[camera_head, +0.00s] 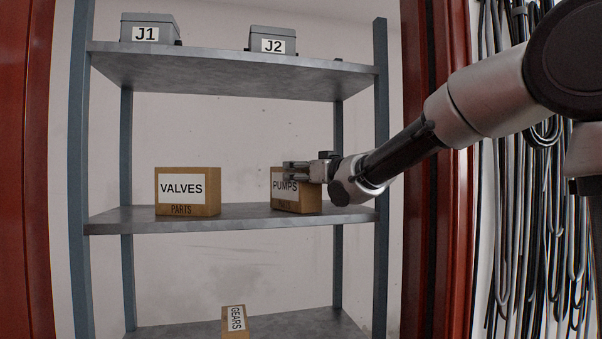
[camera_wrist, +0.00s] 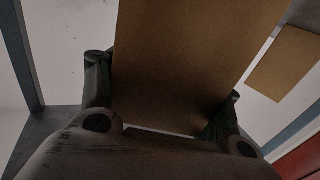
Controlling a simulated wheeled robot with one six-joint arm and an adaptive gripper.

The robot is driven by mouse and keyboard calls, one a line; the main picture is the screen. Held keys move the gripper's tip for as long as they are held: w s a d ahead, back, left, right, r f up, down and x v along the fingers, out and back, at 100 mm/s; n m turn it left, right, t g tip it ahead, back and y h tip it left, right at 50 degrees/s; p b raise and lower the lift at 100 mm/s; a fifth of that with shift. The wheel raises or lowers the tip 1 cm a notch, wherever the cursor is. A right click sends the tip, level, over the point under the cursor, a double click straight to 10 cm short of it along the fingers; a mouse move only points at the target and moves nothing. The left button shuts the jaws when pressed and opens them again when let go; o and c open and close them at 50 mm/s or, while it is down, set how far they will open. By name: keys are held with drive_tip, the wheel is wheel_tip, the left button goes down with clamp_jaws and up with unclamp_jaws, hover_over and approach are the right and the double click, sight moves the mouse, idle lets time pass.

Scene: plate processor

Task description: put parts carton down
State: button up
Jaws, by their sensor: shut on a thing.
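A brown cardboard carton labelled PUMPS (camera_head: 285,201) is at the right part of the middle shelf (camera_head: 240,221). Its base appears at or very near the shelf surface; I cannot tell if it bears on it. My gripper (camera_head: 297,172) comes in from the right and is shut on this carton near its top. In the wrist view the carton (camera_wrist: 190,65) fills the space between the two fingers. The arm and gripper hide part of its upper right side.
A VALVES carton (camera_head: 187,192) stands to the left on the same shelf, with a clear gap between. Grey boxes J1 (camera_head: 150,29) and J2 (camera_head: 272,42) sit on the top shelf. A GEARS carton (camera_head: 235,322) is below. Shelf posts (camera_head: 382,150) stand close to my arm.

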drive_tip(key=o, duration=1.8)
drive_tip(key=shift+f, duration=0.1)
drive_tip(key=v, duration=1.2)
